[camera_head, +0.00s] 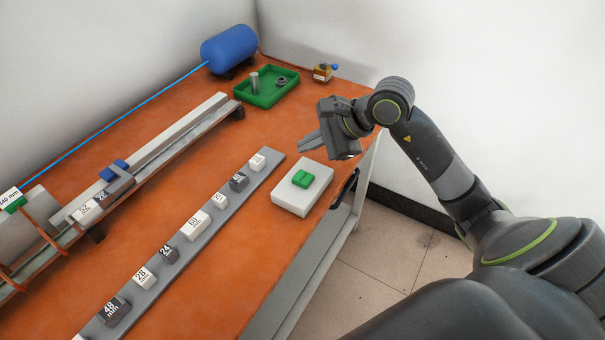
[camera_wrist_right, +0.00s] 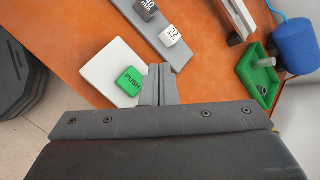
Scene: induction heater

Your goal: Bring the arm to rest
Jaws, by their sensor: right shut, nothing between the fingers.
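My right gripper (camera_head: 308,143) is shut and empty, held above the orange table (camera_head: 215,268) near its right edge. In the head view it is just above and behind the white box (camera_head: 315,198) with the green push button (camera_head: 303,178). The right wrist view shows its shut fingers (camera_wrist_right: 158,84) beside the green button (camera_wrist_right: 130,80), which is marked PUSH; whether they touch cannot be told. The right arm (camera_head: 425,150) reaches in from the lower right, bent at a raised joint. My left gripper is not in view.
A grey rail (camera_head: 205,262) holds several numbered blocks. A green tray (camera_head: 290,95) with a metal cylinder stands at the back, by a blue tank (camera_head: 229,48) and a small brass valve (camera_head: 323,72). A long rail with coils runs along the left. Open floor (camera_head: 395,250) lies right of the table.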

